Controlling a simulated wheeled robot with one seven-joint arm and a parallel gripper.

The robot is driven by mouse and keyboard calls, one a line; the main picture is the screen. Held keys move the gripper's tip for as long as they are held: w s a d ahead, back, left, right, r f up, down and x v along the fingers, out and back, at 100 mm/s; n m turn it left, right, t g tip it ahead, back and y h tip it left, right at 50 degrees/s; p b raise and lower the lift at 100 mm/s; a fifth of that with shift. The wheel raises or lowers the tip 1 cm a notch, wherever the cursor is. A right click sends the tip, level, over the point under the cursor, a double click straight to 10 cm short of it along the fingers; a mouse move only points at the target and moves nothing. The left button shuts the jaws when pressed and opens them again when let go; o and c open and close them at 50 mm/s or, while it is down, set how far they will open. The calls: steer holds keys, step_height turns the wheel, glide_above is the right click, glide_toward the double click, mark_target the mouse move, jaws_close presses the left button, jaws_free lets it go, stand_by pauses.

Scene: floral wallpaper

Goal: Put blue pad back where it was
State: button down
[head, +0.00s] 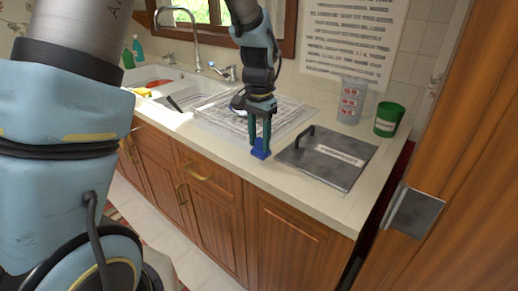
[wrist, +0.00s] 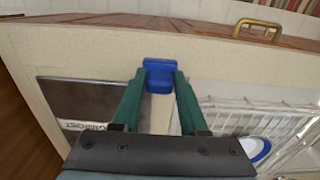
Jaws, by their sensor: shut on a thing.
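The blue pad (head: 260,153) is a small blue block at the counter's front part, between the dish rack and the grey lidded board. My gripper (head: 261,142) points down from above and is shut on the blue pad. In the wrist view the blue pad (wrist: 160,74) sits between the tips of my gripper's two green fingers (wrist: 159,82), near the counter's front edge. I cannot tell whether the pad touches the counter or is held just above it.
A wire dish rack (head: 222,118) stands left of the pad. The grey board (head: 325,158) with a handle lies to the right. Behind it stand a clear cup (head: 350,101) and a green cup (head: 388,119). The sink (head: 160,84) is at the left. A narrow counter strip is bare.

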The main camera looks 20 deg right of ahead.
mark_target(259, 150)
steer(key=shift+f+p, duration=0.4)
steer(key=shift+f, duration=1.4)
steer(key=shift+f, duration=0.2)
steer(key=shift+c, duration=2.2)
jaws_free()
steer(key=shift+r, duration=0.1)
